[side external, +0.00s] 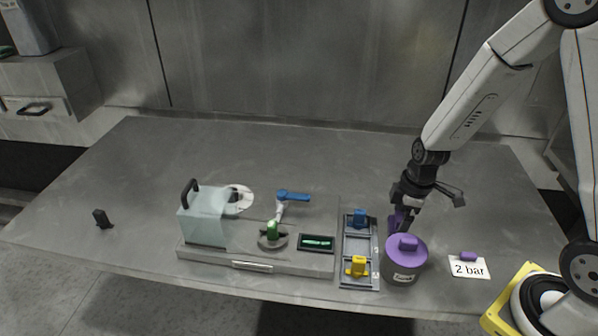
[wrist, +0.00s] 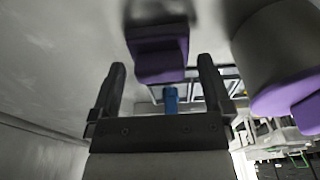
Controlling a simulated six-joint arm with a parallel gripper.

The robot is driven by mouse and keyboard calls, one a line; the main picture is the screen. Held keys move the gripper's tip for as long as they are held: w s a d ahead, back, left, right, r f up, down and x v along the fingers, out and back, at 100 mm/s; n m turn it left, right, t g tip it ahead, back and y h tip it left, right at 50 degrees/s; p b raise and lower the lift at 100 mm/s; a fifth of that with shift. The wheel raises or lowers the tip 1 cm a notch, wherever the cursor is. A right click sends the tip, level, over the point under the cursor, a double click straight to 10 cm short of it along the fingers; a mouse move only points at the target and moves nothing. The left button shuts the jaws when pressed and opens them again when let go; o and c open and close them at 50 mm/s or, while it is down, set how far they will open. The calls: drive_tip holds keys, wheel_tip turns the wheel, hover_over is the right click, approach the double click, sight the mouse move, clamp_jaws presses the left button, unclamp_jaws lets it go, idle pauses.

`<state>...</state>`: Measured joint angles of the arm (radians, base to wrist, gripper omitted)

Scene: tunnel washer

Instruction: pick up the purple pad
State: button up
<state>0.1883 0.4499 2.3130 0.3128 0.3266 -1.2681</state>
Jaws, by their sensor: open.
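The purple pad (side external: 394,221) shows in part in the side external view, right at my gripper (side external: 403,207) and behind a canister. In the wrist view, the purple pad (wrist: 160,58) is a block with a raised part, just ahead of and between the fingertips of my gripper (wrist: 162,72). My gripper is open, with a finger on either side of the pad's line and nothing held. I cannot tell whether a finger touches the pad. The canister hides part of the pad in the side external view.
The grey canister (side external: 402,272) with a purple knobbed lid stands close in front of my gripper. A grey tray (side external: 375,265) holds blue and yellow pieces. A "2 bar" card (side external: 467,271) bears a small purple piece. The washer base (side external: 215,257) is further left. The table behind is clear.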

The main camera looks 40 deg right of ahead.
sight(401, 216)
drive_tip(key=shift+f, duration=0.25)
idle(0.3)
drive_tip(key=c, duration=1)
drive_tip(key=shift+c, duration=0.2)
drive_tip(key=shift+r, duration=0.15)
drive_tip(key=shift+r, duration=4.85)
